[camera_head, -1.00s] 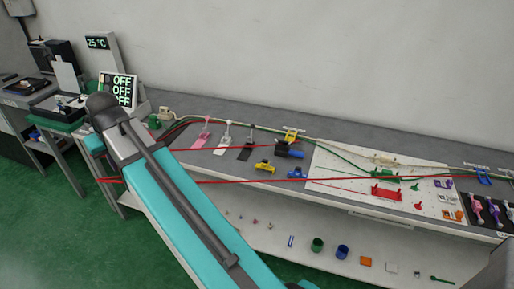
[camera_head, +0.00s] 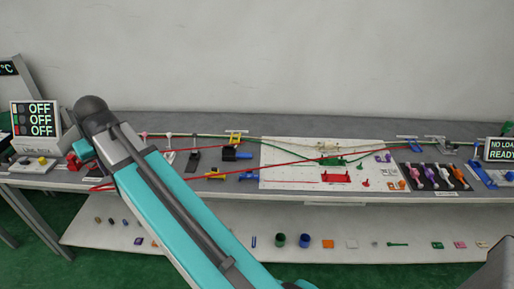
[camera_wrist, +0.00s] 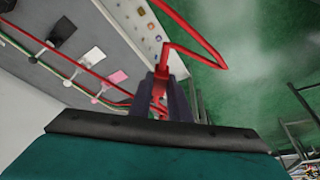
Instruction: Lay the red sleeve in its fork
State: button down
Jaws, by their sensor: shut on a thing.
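In the wrist view, my gripper (camera_wrist: 160,100) is shut on a small red piece (camera_wrist: 160,86), which I take to be the red sleeve; the dark fingers hide part of it. A red cable (camera_wrist: 188,50) loops away from it. In the head view, my arm hides the fingers and the held piece. The red cable (camera_head: 280,162) also crosses the bench there. A red bracket with raised ends (camera_head: 336,178) lies on the white board, right of my arm and well apart from my gripper; it looks like the fork.
The white board (camera_head: 285,180) also holds a green bracket (camera_head: 330,161) and small coloured parts. A blue-and-black fixture (camera_head: 236,154) and yellow pieces stand left of it. Coloured levers (camera_head: 430,176) stand to the right. Small items lie on the lower shelf (camera_head: 210,232). Red and green cables stretch along the bench.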

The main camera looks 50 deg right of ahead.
dwell(0.4)
jog(key=shift+w+d+f, duration=0.1)
jog(key=shift+d, duration=0.05)
jog(key=s+d+f+m+g+h, duration=0.15)
jog(key=s+d+m, duration=0.3)
jog(key=d, duration=0.85)
jog(key=s+d+f+m+g+h+p, duration=0.1)
jog(key=s+d+f+m, duration=0.3)
jog(key=d, duration=1)
jog(key=s+d+f+m+g+h, duration=0.1)
jog(key=s+d+m+h, duration=0.15)
jog(key=d+m, duration=0.7)
jog(key=s+d+f+m+g, duration=0.1)
jog(key=s+d+f+m, duration=0.1)
jog(key=s+d, duration=0.7)
jog(key=s+d+f+m+g+y+p, duration=0.1)
jog(key=s+d+m, duration=0.3)
jog(key=s+d, duration=0.6)
jog(key=s+d+f+m+g+y, duration=0.1)
jog(key=s+d+f+m+g, duration=0.1)
jog(key=s+d, duration=0.7)
jog(key=s+f+m, duration=0.1)
jog(key=s+m, duration=0.1)
jog(key=s, duration=0.4)
jog(key=shift+d+f, duration=0.35)
jog(key=shift+f, duration=0.05)
jog(key=shift+f+g, duration=0.1)
jog(key=shift+g, duration=0.25)
jog(key=shift+f+b, duration=0.7)
jog(key=shift+f, duration=0.7)
